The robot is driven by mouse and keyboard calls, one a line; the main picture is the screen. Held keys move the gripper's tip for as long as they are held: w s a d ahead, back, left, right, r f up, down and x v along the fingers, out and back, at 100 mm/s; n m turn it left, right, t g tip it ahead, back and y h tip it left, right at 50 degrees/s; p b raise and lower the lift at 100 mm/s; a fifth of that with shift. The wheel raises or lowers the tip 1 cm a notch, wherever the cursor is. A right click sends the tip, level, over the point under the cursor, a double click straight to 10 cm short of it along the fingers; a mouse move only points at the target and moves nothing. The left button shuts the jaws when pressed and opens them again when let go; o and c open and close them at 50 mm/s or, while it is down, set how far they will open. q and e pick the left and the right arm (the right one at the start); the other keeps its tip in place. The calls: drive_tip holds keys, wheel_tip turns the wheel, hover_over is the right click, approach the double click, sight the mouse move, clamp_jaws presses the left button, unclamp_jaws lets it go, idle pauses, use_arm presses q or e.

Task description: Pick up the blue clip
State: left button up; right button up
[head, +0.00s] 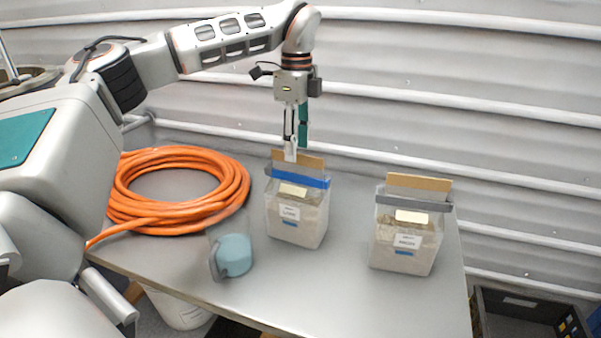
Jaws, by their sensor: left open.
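The blue clip (314,182) lies across the top front of the left clear bag (298,226), just below a tan cardboard strip. A grey bar shows beside it along the bag's top. My left gripper (290,156) points straight down above that bag, its fingertips just in front of the cardboard strip and slightly up and left of the clip. It is open, seen nearly edge-on, with nothing visible between its fingers. Whether the fingertips touch the cardboard is unclear. My right gripper does not show.
A second filled bag (402,245) with a grey clip (414,200) stands to the right. A coiled orange hose (179,208) lies at left. A black crate (525,310) stands on the floor at right.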

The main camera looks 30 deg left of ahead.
sight(297, 166)
use_arm(q)
wheel_tip(297, 166, down, 7)
drive_tip(key=shift+w+a+r+p, duration=0.1)
drive_tip(key=shift+r+p, duration=0.1)
drive_tip(key=shift+p, duration=0.35)
drive_tip(key=c, duration=1.2)
